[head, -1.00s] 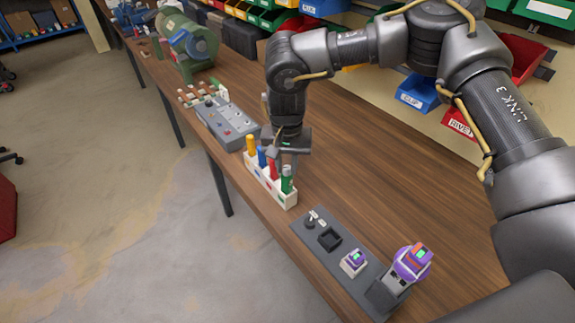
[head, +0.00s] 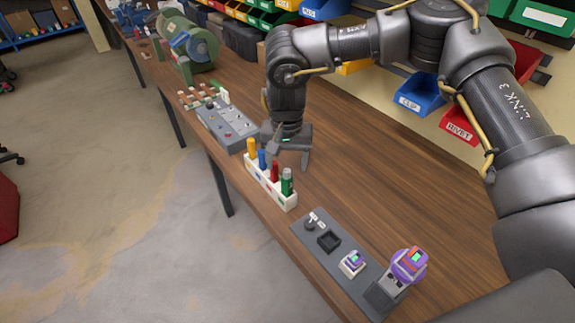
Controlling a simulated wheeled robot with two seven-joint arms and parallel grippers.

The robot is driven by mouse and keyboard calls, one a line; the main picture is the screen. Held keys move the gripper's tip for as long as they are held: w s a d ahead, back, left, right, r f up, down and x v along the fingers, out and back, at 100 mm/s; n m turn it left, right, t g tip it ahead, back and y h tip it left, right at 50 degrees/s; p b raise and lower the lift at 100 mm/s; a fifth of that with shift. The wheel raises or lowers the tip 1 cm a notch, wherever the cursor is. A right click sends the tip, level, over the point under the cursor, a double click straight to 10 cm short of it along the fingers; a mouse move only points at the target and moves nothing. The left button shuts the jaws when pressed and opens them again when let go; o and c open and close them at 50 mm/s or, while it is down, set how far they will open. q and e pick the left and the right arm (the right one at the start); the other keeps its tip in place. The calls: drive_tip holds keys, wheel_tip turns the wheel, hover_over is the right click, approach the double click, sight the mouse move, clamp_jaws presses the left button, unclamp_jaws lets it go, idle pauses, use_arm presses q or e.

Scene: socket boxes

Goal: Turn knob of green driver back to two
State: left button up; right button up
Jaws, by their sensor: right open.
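The green driver (head: 287,182) stands upright in the near end slot of a white rack (head: 283,201) at the table's front edge. Red (head: 274,171), blue (head: 262,159) and yellow (head: 252,147) drivers stand beside it in the same rack. The number on the green driver's knob is too small to read. My right gripper (head: 291,160) is open and empty, pointing down just behind the rack, apart from the drivers as far as I can see. My left gripper is not in view.
A grey panel (head: 229,127) with switches lies beyond the rack. Blue (head: 421,92) and red bins hang behind. The table right of the rack is clear.

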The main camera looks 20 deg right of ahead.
drive_tip(key=shift+r+p, duration=1.5)
drive_tip(key=shift+r, duration=0.8)
